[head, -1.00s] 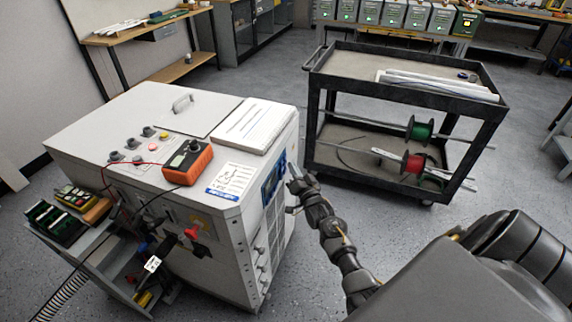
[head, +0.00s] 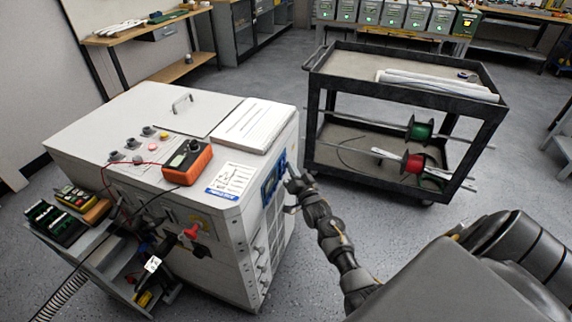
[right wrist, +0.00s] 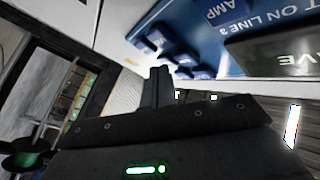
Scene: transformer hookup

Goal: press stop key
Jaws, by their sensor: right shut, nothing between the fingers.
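A white cabinet (head: 150,215) stands at the left, with a blue control panel (head: 274,180) on its right-hand side. In the right wrist view the blue panel (right wrist: 240,25) fills the upper right, with white lettering, a dark display and several small blue keys (right wrist: 170,48). I cannot read which is the stop key. My right gripper (head: 291,184) is shut and empty, close to the panel. In the right wrist view its closed fingers (right wrist: 158,82) point toward the lower keys; I cannot tell whether they touch. My left gripper is not in view.
An orange meter (head: 187,162) and a paper stack (head: 247,124) lie on the cabinet top. A black cart (head: 400,95) with cable spools stands to the right of the gripper. A small shelf (head: 95,262) with tools is at the cabinet's front. Grey floor lies between cabinet and cart.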

